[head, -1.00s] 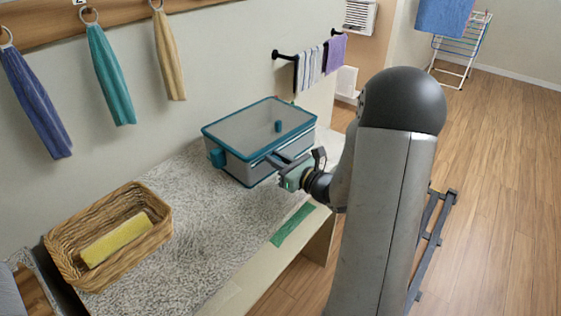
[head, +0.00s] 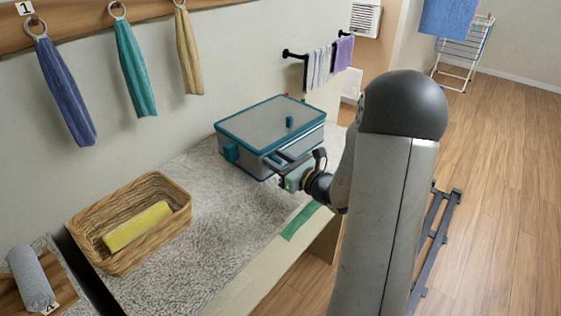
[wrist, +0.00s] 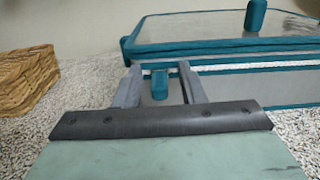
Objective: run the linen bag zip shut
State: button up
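The linen bag (head: 268,125) is a grey box shape with teal edging and a clear-looking top, standing on the speckled counter by the wall. In the wrist view its front (wrist: 250,90) carries a pale toothed zip line (wrist: 255,69) between teal bands. A small teal tab (wrist: 160,82), apparently the zip pull, sits at the left part of this front. My gripper (wrist: 160,88) has its two grey fingers apart, one on each side of the tab, with a gap showing on both sides. In the head view my gripper (head: 283,168) is at the bag's front, its fingertips partly hidden.
A wicker basket (head: 85,215) with a yellow towel (head: 137,227) stands left on the counter (head: 215,215). A rolled grey towel (head: 32,277) lies at the far left. Towels hang on wall rings above. A green strip (head: 300,220) marks the counter's front edge.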

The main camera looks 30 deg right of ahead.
aim_at(286, 149)
jog(key=b+v, duration=0.1)
jog(key=v, duration=1.6)
jog(key=shift+s, duration=0.25)
jog(key=shift+c, duration=0.3)
